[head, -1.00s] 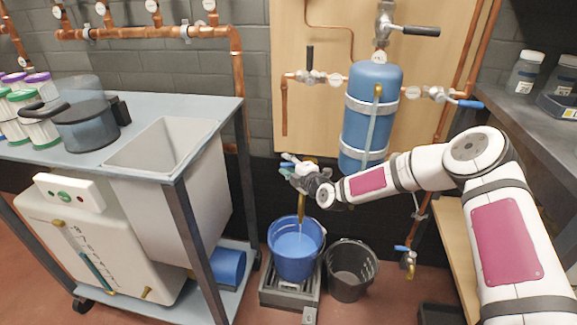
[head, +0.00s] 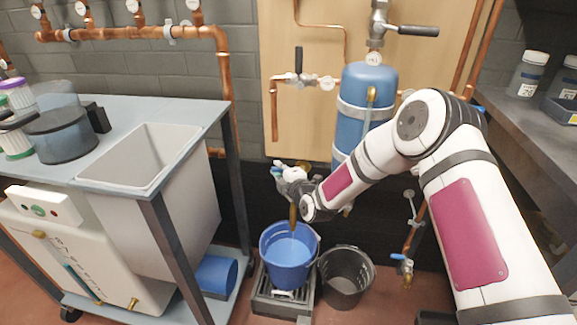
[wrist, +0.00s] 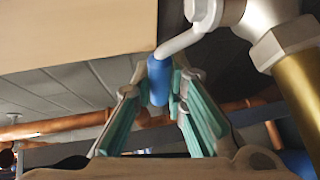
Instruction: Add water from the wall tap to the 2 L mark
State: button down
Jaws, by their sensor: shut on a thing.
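A blue bucket (head: 288,277) stands upright on a grated stand below the wall tap's brass spout (head: 293,216). Its inside looks lighter blue; I cannot read a water level or a 2 L mark. My gripper (head: 281,170) is at the tap, above the bucket, partly hidden behind my own wrist. In the wrist view, the teal fingers of my gripper (wrist: 159,88) are shut on the blue grip of the tap lever (wrist: 157,80). The lever's pale arm runs up right to the metal tap body (wrist: 285,38), with brass below it.
A dark grey bucket (head: 345,278) stands right of the blue one. A trolley with a grey sink (head: 150,160) is at left. A blue tank (head: 365,95) with copper pipes hangs behind my arm. A dark shelf (head: 545,135) is at right.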

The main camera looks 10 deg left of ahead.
jog(key=shift+s+a+f+h, duration=0.3)
jog(key=shift+f+h, duration=0.2)
jog(key=shift+w+m+t+h+b, duration=0.4)
jog(key=shift+m+t+h+b, duration=0.1)
jog(key=shift+m, duration=0.3)
jog(key=shift+w+d+r+m+t+h, duration=0.15)
jog(key=shift+w+d+m+t+h, duration=0.2)
jog(key=shift+m+h, duration=0.2)
jog(key=c, duration=1.6)
grip_release()
jog(key=shift+w, duration=0.1)
jog(key=shift+r, duration=0.2)
jog(key=shift+r, duration=0.1)
